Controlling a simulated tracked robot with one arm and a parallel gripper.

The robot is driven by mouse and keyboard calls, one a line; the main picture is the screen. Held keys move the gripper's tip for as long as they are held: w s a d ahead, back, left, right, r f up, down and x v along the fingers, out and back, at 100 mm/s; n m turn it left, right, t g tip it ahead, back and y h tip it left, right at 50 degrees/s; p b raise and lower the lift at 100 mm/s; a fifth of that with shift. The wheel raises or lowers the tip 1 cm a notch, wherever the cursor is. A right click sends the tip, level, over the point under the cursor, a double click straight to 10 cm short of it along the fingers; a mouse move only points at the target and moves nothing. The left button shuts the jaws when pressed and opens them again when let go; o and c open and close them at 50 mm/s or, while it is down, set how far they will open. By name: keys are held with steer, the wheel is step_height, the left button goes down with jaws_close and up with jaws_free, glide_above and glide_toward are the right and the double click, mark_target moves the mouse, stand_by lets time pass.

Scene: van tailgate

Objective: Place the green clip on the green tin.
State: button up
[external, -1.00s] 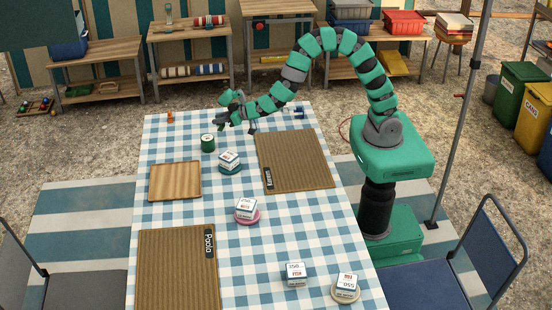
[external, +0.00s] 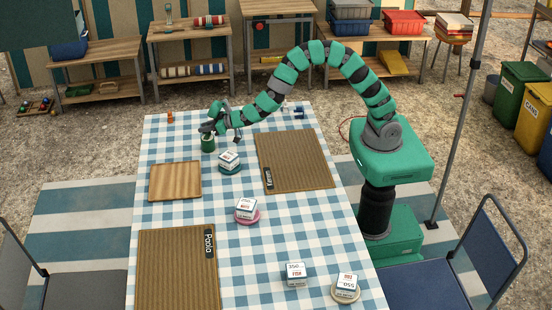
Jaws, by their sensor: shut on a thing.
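The green tin (external: 208,145) stands upright on the checked table near its far left part. My gripper (external: 208,132) is right at the top of the tin, with its fingers pointing down and left. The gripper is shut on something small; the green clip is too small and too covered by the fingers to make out. I cannot tell whether the clip touches the tin's rim.
A brown mat (external: 295,160) lies further right. Small orange (external: 170,117) and blue (external: 299,111) items lie at the far edge.

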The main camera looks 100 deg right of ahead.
steer(key=o, duration=1)
steer(key=shift+f, duration=0.1)
steer(key=shift+c, duration=0.2)
steer(key=shift+r, duration=0.2)
steer(key=p+v, duration=0.1)
steer(key=v, duration=1.1)
steer(key=shift+p, duration=0.4)
steer(key=shift+f, duration=0.1)
